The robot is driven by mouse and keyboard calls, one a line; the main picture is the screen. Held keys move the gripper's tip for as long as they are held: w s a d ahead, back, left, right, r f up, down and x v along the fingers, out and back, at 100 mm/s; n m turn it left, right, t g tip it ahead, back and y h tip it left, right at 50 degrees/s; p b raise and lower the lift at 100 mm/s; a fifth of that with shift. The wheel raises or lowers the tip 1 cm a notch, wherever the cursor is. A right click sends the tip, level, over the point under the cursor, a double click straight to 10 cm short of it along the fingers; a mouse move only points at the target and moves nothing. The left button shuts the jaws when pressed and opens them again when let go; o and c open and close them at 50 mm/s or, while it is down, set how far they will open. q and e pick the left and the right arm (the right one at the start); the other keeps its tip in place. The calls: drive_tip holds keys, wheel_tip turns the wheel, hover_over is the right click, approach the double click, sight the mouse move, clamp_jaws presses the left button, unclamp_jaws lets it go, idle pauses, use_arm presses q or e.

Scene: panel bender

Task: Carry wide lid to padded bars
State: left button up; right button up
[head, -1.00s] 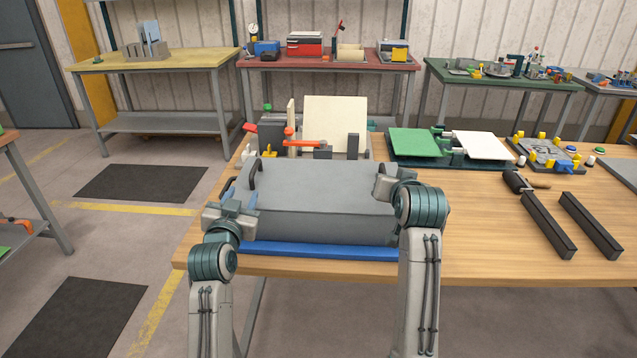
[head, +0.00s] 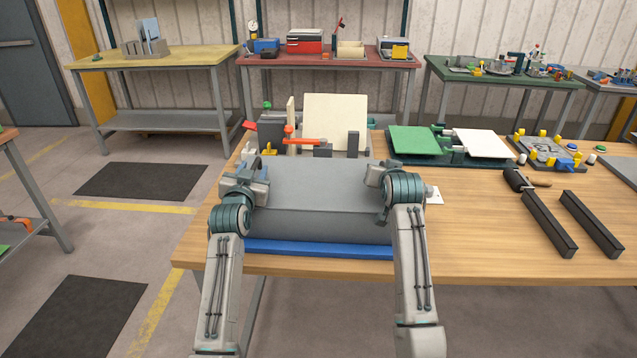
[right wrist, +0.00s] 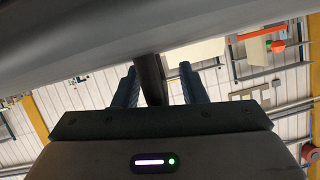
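The wide lid (head: 315,195) is a large grey box shape lying on a blue base (head: 315,249) at the table's front left. My left gripper (head: 262,166) is at the lid's left end, where its dark handle is now mostly hidden; its finger gap is unclear. My right gripper (head: 377,168) is at the lid's right end. In the right wrist view, its two blue fingers (right wrist: 157,88) stand apart on either side of a dark handle bar (right wrist: 152,78), with a gap on the right. The padded bars (head: 549,224) are two dark parallel bars on the right of the table.
Behind the lid stand a cream panel (head: 335,120) and a fixture with red-orange clamps (head: 300,141). A green plate (head: 416,140) and a white plate (head: 482,144) lie at mid-table. A dark roller (head: 515,180) lies near the bars. Bare wood (head: 470,230) separates lid and bars.

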use_arm(q)
drive_tip(key=shift+c, duration=0.2)
use_arm(e)
drive_tip(key=shift+c, duration=0.2)
use_arm(q)
clamp_jaws()
use_arm(e)
clamp_jaws()
use_arm(q)
drive_tip(key=shift+r, duration=0.1)
use_arm(e)
drive_tip(key=shift+r, duration=0.15)
